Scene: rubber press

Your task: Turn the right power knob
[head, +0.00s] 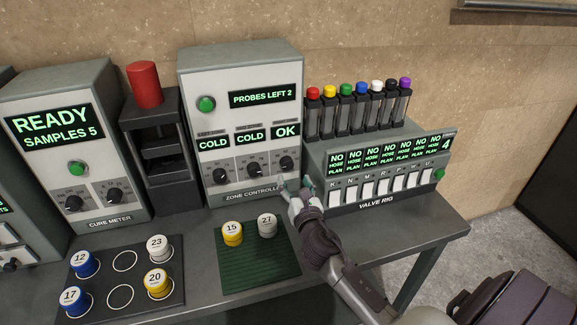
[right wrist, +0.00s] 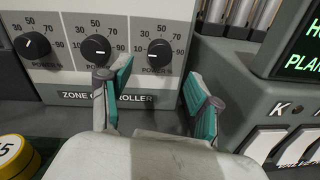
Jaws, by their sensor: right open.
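The zone controller (head: 240,115) has three black power knobs in a row. The right power knob (head: 286,163) is under the display reading OK; the displays over the middle knob (head: 254,170) and left knob (head: 220,175) read COLD. My right gripper (head: 294,184) is open and empty, just below and in front of the right knob. In the right wrist view, the right knob (right wrist: 159,50) shows above and between the two teal fingertips, apart from them. My left gripper is not in view.
The valve rig (head: 385,170) with its switches stands close on the right. A green mat (head: 255,277) with a yellow puck (head: 232,233) and a white puck (head: 267,225) lies in front. The cure meter (head: 75,150) and a red-topped press (head: 146,85) stand left.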

